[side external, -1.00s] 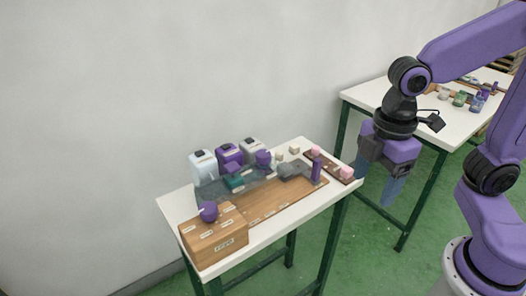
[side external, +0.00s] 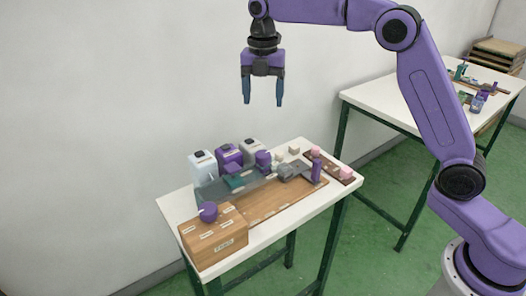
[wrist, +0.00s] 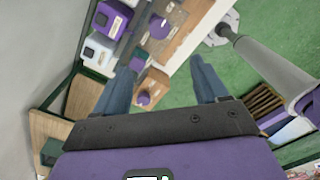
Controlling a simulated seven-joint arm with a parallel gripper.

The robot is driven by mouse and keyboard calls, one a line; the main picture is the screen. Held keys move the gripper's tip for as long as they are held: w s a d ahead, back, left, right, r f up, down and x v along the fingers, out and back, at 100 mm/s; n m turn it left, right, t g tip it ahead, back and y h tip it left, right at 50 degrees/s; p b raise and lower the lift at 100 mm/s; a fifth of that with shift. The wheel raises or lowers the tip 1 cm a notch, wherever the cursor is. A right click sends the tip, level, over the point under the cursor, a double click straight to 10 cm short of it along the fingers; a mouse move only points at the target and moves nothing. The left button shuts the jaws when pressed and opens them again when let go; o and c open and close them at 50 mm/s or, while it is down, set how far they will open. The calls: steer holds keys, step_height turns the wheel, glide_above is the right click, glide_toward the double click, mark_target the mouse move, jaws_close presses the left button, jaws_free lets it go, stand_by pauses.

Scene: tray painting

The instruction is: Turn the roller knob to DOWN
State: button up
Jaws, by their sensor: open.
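The purple roller knob (side external: 208,211) sits on top of a wooden box (side external: 214,240) at the front left of the white table. Small white labels lie around the knob, too small to read. In the wrist view the knob (wrist: 143,98) shows between my fingers, on the box (wrist: 152,84). My gripper (side external: 263,104) is open and empty, pointing down, high above the back of the table and well clear of the knob. The knob's exact pointing direction is hard to tell.
White and purple containers (side external: 229,157) stand along the table's back edge. A wooden board (side external: 270,203), a purple upright piece (side external: 316,170) and a dark tray (side external: 338,170) with pink blocks lie to the right. A second table (side external: 390,110) stands behind. The air around my gripper is free.

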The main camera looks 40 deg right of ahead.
mark_target(263, 154)
step_height(263, 154, down, 17)
steer(key=shift+w+d+f, duration=0.1)
steer(key=shift+w+f, duration=0.05)
steer(key=shift+f, duration=0.05)
stand_by(0.5)
steer(key=c, duration=1.1)
